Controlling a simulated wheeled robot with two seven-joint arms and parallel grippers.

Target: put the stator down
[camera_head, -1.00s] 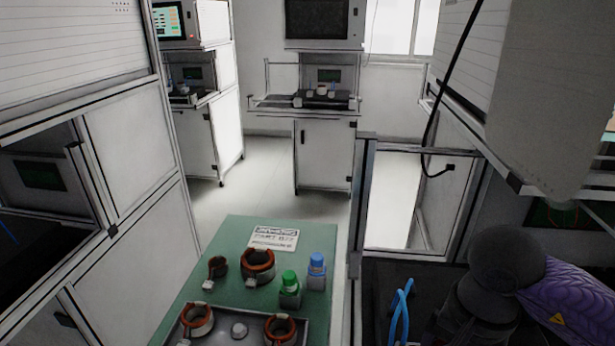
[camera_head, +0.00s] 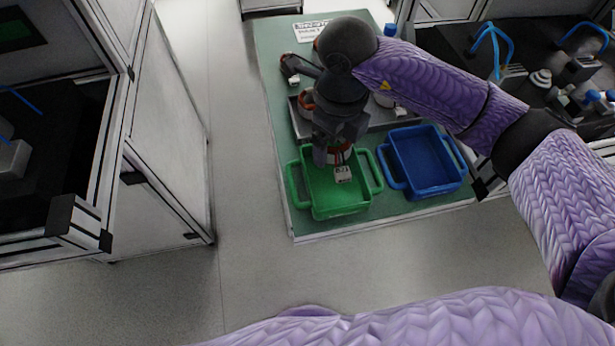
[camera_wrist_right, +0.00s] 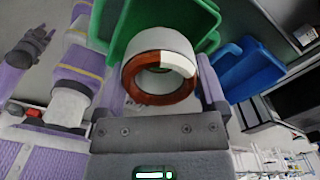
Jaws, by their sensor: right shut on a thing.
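The stator, a ring with copper-brown windings and a pale outer wall, shows in the right wrist view (camera_wrist_right: 162,45) between my jaws. In the head view the stator (camera_head: 340,155) is partly hidden by my right gripper (camera_head: 334,150), which is shut on it and points down. A small white tag (camera_head: 343,174) shows below the stator. The gripper and stator are over the green bin (camera_head: 340,211); I cannot tell whether the stator touches its floor. At the left of the wrist view is a dark finger-like part, apparently my left gripper (camera_wrist_right: 29,46); its jaw state is unclear.
A blue bin (camera_head: 428,188) stands right of the green one on the green table (camera_head: 275,75). A grey tray (camera_head: 376,121) with parts lies behind them. The floor left of the table is clear.

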